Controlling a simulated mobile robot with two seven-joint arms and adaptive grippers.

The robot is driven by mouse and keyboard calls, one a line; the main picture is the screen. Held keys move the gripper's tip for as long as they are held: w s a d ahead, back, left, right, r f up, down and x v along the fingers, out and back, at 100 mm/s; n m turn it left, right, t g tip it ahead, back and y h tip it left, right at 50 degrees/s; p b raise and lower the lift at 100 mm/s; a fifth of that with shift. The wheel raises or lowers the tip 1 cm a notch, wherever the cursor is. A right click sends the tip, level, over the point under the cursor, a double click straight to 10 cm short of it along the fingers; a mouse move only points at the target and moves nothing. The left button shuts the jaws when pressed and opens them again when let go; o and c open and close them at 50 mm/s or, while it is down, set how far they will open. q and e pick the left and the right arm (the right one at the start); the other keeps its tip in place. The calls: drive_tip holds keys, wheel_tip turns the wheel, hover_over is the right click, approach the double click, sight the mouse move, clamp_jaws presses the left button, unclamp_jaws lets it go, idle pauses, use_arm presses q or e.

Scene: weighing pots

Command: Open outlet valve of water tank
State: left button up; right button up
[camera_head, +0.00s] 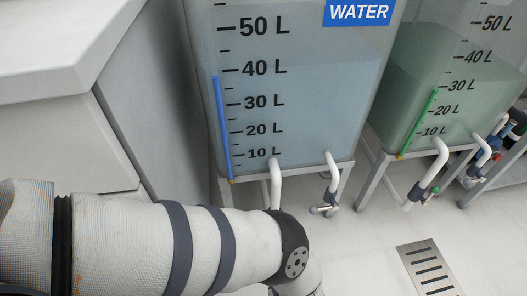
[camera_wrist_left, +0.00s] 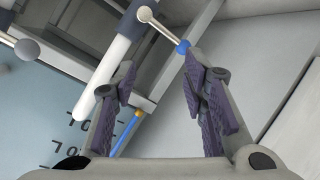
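The water tank (camera_head: 300,90), holding pale blue water under a blue WATER label (camera_head: 358,12), stands on a metal frame in the head view. Two white pipes (camera_head: 275,180) (camera_head: 332,172) come from its lower front; my left arm hides the lower end of the left one. In the left wrist view, a white pipe (camera_wrist_left: 115,50) has a thin metal valve lever (camera_wrist_left: 163,30) with a blue tip (camera_wrist_left: 182,47). My left gripper (camera_wrist_left: 160,75) is open and empty. The blue tip is close to its right fingertip; contact is unclear. My right gripper is out of view.
A second tank (camera_head: 440,75) with greenish liquid stands to the right on its own frame, with pipes in front. A white counter (camera_head: 60,40) is at the left. A floor drain (camera_head: 430,270) lies at the lower right, with clear floor around it.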

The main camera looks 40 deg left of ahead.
use_arm(q)
drive_tip(key=w+a+f+n+g+y+b, duration=0.1)
drive_tip(key=a+f, duration=0.1)
drive_tip(key=a, duration=0.1)
drive_tip(key=w+a+f+n+g+y+b, duration=0.1)
drive_tip(key=a+f+n, duration=0.1)
drive_tip(key=a, duration=0.2)
drive_tip(key=a+f+n+g+y+b, duration=0.1)
drive_tip(key=a+f+n, duration=0.1)
drive_tip(key=a, duration=0.1)
drive_tip(key=shift+w+a, duration=0.25)
drive_tip(key=shift+w, duration=0.15)
clamp_jaws()
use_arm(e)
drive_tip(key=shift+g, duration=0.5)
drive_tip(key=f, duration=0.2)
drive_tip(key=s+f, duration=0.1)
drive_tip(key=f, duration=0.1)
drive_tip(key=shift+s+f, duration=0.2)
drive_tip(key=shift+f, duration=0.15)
